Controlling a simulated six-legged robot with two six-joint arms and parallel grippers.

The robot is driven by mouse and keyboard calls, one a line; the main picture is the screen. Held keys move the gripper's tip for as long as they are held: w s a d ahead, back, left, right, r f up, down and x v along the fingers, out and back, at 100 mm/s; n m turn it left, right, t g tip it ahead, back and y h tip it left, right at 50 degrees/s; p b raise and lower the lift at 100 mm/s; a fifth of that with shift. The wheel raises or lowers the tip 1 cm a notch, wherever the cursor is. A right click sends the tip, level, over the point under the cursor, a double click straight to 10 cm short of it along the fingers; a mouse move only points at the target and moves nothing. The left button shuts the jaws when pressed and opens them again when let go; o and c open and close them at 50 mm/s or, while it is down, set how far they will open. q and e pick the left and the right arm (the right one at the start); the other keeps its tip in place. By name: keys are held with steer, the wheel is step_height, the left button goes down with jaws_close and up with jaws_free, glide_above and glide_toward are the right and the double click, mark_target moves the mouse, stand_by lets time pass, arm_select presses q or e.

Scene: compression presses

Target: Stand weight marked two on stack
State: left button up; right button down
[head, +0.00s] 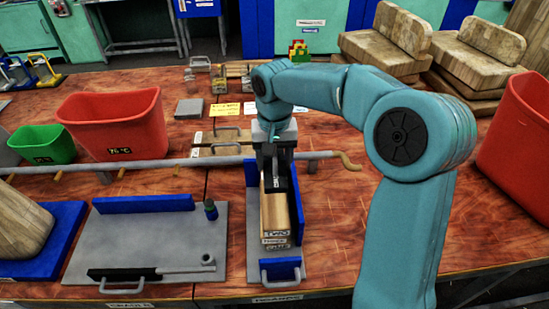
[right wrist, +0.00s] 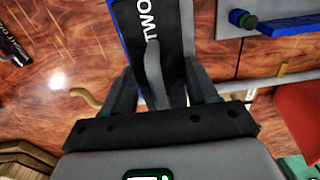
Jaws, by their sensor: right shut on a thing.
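My right gripper (head: 274,175) is over the narrow press near the table's front middle, its fingers shut around a grey handle (right wrist: 154,72). The handle belongs to a dark weight marked TWO (right wrist: 150,22), seen from above in the right wrist view. In the head view the gripper hides much of the weight. Light wooden blocks (head: 275,215) form a stack on the press's grey base (head: 292,252), with labels on the front end, one reading TWO. I cannot tell whether the weight touches the stack. My left gripper is not in view.
A wider grey press plate (head: 140,240) with a blue wall lies left. A red bin (head: 112,125) and a green bin (head: 42,145) stand at left, another red bin (head: 520,140) at right. A grey rail (head: 130,167) crosses behind the presses. Table space right of the narrow press is clear.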

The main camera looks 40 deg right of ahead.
steer(key=shift+f, duration=0.7)
step_height(320, 180, down, 6)
steer(key=b, duration=0.5)
steer(key=shift+f, duration=0.2)
steer(key=shift+w+f, duration=0.1)
steer(key=shift+f, duration=0.1)
steer(key=shift+f+b, duration=0.55)
steer(key=shift+b, duration=0.1)
steer(key=shift+c, duration=1.1)
jaws_free()
steer(key=shift+a, duration=0.1)
steer(key=shift+f, duration=0.1)
step_height(320, 180, up, 17)
steer(key=shift+f+p, duration=0.2)
steer(key=shift+p, duration=1)
